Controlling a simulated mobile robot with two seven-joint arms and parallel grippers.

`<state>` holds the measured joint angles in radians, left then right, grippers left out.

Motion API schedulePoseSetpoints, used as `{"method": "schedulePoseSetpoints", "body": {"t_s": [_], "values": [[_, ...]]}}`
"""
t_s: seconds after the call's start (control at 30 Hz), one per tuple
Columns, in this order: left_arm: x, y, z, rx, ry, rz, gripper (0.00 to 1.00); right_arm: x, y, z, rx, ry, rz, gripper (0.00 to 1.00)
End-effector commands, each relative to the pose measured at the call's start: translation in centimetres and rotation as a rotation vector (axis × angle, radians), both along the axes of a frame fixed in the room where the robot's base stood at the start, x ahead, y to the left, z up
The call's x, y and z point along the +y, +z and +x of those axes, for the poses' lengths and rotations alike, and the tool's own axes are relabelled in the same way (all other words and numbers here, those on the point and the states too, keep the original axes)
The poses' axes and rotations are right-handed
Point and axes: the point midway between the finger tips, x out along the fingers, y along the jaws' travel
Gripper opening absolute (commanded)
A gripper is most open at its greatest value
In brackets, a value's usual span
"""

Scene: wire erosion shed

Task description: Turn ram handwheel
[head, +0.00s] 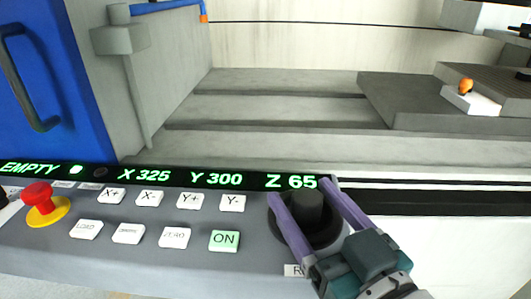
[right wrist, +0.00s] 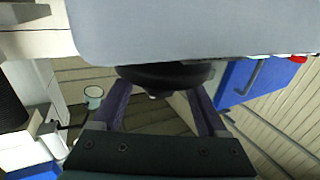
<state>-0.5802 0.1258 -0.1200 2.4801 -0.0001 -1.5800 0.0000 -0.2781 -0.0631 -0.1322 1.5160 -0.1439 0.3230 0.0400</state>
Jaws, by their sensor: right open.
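The ram handwheel (head: 307,207) is a dark round knob with a raised hub at the right end of the grey control panel. A label starting with "R" sits below it, partly covered by my gripper. My right gripper (head: 306,188) is open, its two purple fingers on either side of the hub in the head view. In the right wrist view the dark wheel (right wrist: 165,77) shows beyond the fingers (right wrist: 162,100), under the pale panel. I cannot tell whether the fingers touch it. My left gripper is in neither view.
The display strip (head: 215,179) reads X 325, Y 300, Z 65. White keys, a green ON key (head: 224,240) and a red emergency button (head: 40,196) lie left of the wheel. Behind are grey work beds (head: 270,110) and a blue door (head: 65,80).

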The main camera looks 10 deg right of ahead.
Motion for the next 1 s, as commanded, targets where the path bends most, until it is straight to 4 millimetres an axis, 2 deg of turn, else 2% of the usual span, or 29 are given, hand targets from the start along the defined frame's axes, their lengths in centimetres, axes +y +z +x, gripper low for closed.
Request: {"method": "schedulePoseSetpoints", "body": {"t_s": [0.3, 0.5, 0.67, 1.0], "values": [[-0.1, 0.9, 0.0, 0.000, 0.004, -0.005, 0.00, -0.9, 0.0, -5.8, 0.006, 0.001, -0.002, 0.76], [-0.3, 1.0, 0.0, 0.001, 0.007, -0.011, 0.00, -1.4, 0.0, -8.7, 0.003, 0.000, 0.000, 0.76], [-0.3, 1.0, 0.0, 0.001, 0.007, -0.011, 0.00, -1.5, 0.0, -9.5, 0.001, 0.000, 0.000, 0.76], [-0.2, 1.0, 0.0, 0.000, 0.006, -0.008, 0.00, -1.5, 0.0, -9.4, 0.001, 0.000, 0.000, 0.76]]}}
